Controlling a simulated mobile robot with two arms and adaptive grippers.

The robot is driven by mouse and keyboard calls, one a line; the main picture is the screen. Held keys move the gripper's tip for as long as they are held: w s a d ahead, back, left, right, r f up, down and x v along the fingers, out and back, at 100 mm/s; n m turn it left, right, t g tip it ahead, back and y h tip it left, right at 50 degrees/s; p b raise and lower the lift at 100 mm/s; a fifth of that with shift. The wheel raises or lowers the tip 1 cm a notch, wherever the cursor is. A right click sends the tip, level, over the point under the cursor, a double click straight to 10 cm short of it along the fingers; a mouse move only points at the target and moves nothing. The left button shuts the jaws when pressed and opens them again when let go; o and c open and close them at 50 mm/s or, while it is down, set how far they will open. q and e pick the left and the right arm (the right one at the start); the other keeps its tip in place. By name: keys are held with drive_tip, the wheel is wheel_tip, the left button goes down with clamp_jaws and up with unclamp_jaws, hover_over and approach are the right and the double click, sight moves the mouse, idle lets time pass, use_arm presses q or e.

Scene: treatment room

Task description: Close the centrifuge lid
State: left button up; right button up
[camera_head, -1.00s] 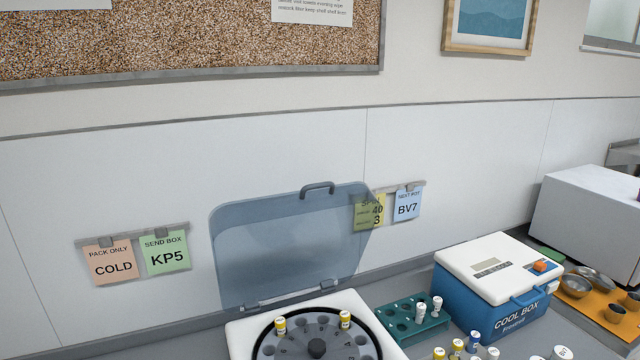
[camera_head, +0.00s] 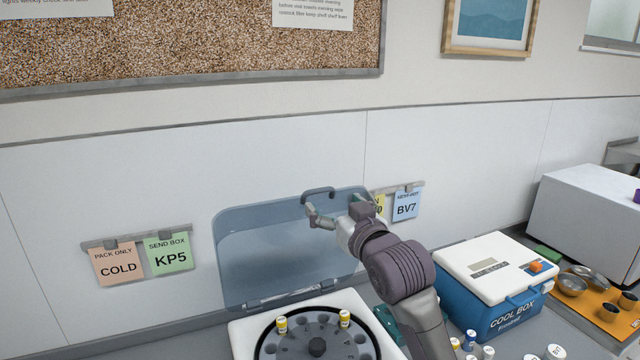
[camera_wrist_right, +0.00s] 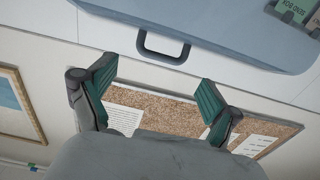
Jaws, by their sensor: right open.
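The centrifuge (camera_head: 240,335) stands at the bottom middle of the head view. Its bluish see-through lid (camera_head: 265,255) is raised upright behind the rotor (camera_head: 318,338). Two yellow-capped tubes sit in the rotor. The lid's dark handle (camera_head: 318,191) is on its top edge; it also shows in the right wrist view (camera_wrist_right: 163,57). My right gripper (camera_head: 335,210) is in front of the lid's upper right part. In the wrist view, the open green-padded fingers (camera_wrist_right: 155,90) lie on either side of the handle's line, with the handle beyond the tips and apart from them. My left gripper is not in view.
A blue cool box (camera_head: 490,290) with a white lid stands right of my arm. A green tube rack (camera_head: 388,322) is partly hidden behind my arm. Several tubes stand at the bottom right. The wall behind carries label cards (camera_head: 118,262).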

sight(321, 192)
drive_tip(key=p+x, duration=0.2)
drive_tip(key=x, duration=0.4)
drive_tip(key=shift+w+r, duration=0.15)
drive_tip(key=shift+w+a, duration=0.2)
drive_tip(key=shift+w, duration=0.4)
